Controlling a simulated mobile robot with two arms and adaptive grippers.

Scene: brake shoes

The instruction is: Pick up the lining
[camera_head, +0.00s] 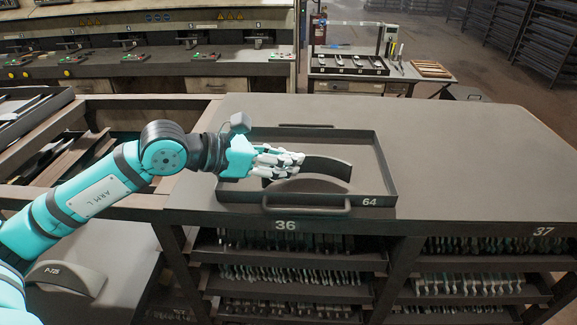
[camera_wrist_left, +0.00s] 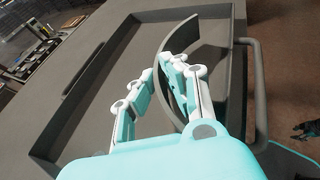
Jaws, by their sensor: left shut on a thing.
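The lining (camera_head: 325,168) is a dark, curved strip in the shallow grey tray (camera_head: 385,182) marked 64 on the bench top. My left gripper (camera_head: 297,163) reaches in from the left and is shut on the lining near its left end. In the left wrist view the lining (camera_wrist_left: 181,38) curves past the white fingers of my left gripper (camera_wrist_left: 160,80). The fingers hide part of it. I cannot tell whether it is clear of the tray floor. My right gripper is not in view.
The tray has raised walls and a front handle (camera_head: 306,210). Racks of several thin parts (camera_head: 290,275) fill the shelves below. A curved grey piece marked P-725 (camera_head: 72,278) lies at lower left. The bench top (camera_head: 470,160) right of the tray is clear.

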